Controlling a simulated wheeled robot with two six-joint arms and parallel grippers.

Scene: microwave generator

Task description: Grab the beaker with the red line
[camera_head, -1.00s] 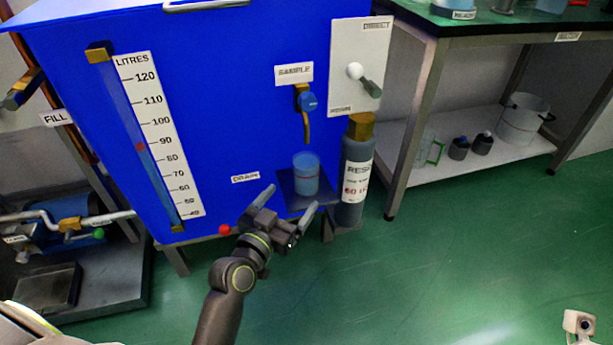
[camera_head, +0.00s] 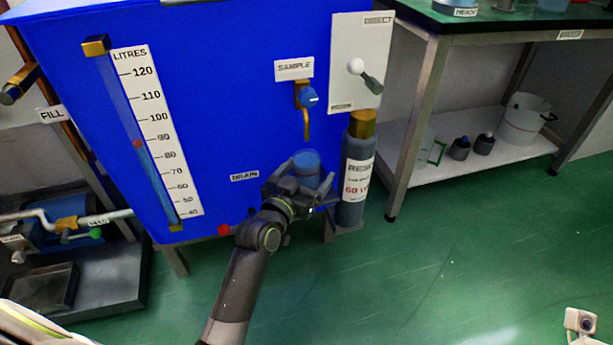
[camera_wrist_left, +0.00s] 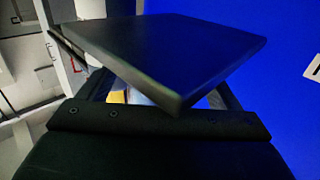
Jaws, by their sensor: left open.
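The beaker (camera_head: 306,162) is a small clear vessel that looks blue. It stands on a dark shelf below the sample tap (camera_head: 306,112) on the front of the blue tank. No red line can be made out on it. My left gripper (camera_head: 302,183) is open, with its fingers at the beaker's lower part, one on each side; contact cannot be told. The gripper hides the beaker's base and most of the shelf. In the left wrist view a dark flat plate (camera_wrist_left: 165,50), apparently that shelf, covers most of the space between the fingers. My right gripper is not in view.
A dark cylinder (camera_head: 357,170) with a white label stands close to the right of the beaker. The blue tank (camera_head: 230,100) rises behind. A red knob (camera_head: 223,229) sits low on the left. Green floor (camera_head: 450,260) is clear to the right.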

